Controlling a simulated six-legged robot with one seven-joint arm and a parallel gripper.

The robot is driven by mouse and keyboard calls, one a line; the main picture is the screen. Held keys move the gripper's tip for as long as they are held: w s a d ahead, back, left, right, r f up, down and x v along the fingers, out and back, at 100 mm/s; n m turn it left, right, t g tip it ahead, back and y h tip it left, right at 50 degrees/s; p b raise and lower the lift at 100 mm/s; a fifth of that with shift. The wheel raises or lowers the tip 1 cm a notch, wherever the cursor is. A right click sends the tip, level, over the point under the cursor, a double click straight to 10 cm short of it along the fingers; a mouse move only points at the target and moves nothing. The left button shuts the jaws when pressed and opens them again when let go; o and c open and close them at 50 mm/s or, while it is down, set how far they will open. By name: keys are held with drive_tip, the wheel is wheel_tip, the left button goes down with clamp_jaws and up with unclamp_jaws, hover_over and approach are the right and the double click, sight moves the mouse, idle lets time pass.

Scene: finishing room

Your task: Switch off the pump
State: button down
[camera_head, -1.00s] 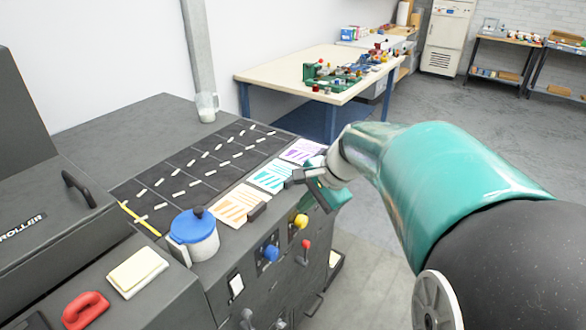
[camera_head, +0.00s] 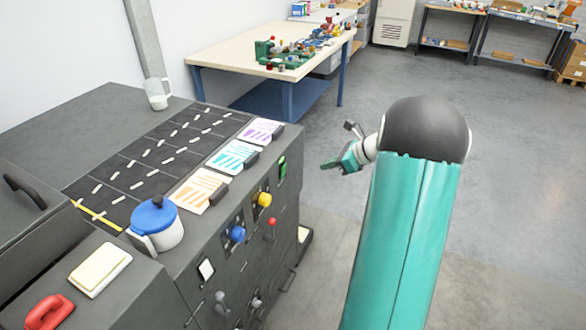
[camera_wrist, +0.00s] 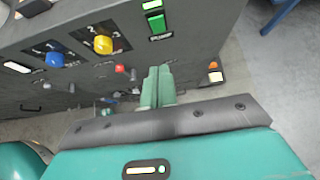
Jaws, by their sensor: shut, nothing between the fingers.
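The machine's front panel (camera_head: 262,285) carries a green rocker switch (camera_head: 283,166), bright green, near its far right end. In the wrist view the green switch (camera_wrist: 156,22) is at the top, in a black frame, with a small label below that seems to read "PUMP". My gripper (camera_head: 326,166) is off to the right of the panel in the head view, apart from it. In the wrist view my gripper's fingers (camera_wrist: 158,72) are together and empty, pointing at the panel below the switch.
Beside the switch are a yellow knob (camera_head: 264,199), a blue knob (camera_head: 237,233), a red-tipped lever (camera_head: 271,223) and a white switch (camera_head: 206,269). Cards and a blue-lidded pot (camera_head: 155,224) stand on top.

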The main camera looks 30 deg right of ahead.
idle(0.3)
approach(284, 166)
drive_tip(key=shift+s+d+f+x, duration=0.15)
drive_tip(key=shift+f+x, duration=0.1)
drive_tip(key=shift+x, duration=0.95)
drive_tip(key=shift+s+d+f+x, duration=0.1)
drive_tip(key=shift+s+f+x, duration=0.1)
drive_tip(key=shift+x, duration=1.05)
drive_tip(key=shift+s+d+f+x, duration=0.1)
drive_tip(key=shift+f+x, duration=0.15)
drive_tip(key=shift+x, duration=0.95)
drive_tip(key=shift+w+a+r, duration=0.15)
drive_tip(key=shift+w+a, duration=0.05)
drive_tip(key=shift+w, duration=0.1)
drive_tip(key=shift+r, duration=0.8)
